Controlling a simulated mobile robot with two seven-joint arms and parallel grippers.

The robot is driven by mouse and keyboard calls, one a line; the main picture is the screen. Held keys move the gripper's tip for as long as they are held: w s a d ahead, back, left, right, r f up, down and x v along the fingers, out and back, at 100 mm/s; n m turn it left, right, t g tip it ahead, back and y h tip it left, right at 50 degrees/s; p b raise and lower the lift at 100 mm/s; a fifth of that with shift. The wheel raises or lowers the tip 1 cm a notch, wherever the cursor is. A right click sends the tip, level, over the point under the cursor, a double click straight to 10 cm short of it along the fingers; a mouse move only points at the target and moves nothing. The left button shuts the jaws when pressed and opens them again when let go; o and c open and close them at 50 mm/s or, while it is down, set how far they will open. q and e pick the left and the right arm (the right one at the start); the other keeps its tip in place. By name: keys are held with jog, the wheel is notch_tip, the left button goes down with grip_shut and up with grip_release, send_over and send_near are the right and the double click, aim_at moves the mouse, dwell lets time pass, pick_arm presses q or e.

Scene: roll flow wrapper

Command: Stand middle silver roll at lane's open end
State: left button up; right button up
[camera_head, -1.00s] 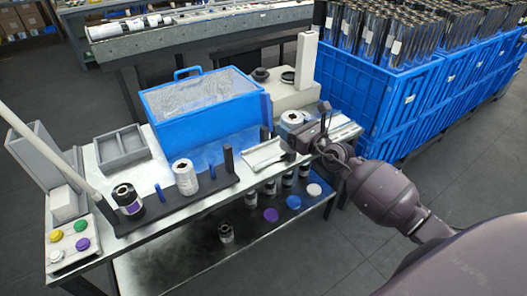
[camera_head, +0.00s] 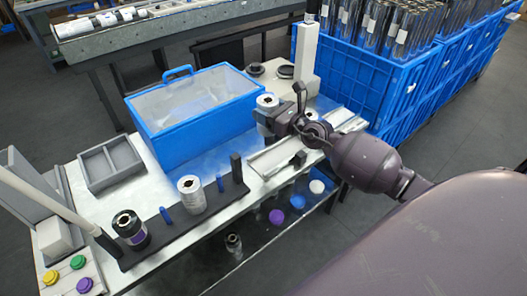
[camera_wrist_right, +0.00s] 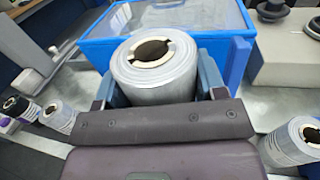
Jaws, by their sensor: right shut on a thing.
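My right gripper (camera_head: 272,122) is shut on a silver roll (camera_head: 267,101), held upright beside the right end of the blue bin. In the right wrist view, this roll (camera_wrist_right: 153,78) sits between the fingers with its hollow core facing up. The pale lane (camera_head: 272,160) is in front of my gripper. My left gripper is not in view.
A blue bin (camera_head: 195,115) with a clear lid stands behind the rack. A grey divided tray (camera_head: 110,165) is at left, near a button panel (camera_head: 72,278). A white column (camera_head: 304,55) stands at back right. Dark posts (camera_head: 236,168) rise from the rack.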

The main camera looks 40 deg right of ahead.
notch_tip(320, 180, down, 14)
jog(key=b, duration=0.5)
jog(key=shift+w+f, duration=0.1)
jog(key=shift+f, duration=0.25)
jog(key=o, duration=1)
jog(key=shift+o, duration=0.7)
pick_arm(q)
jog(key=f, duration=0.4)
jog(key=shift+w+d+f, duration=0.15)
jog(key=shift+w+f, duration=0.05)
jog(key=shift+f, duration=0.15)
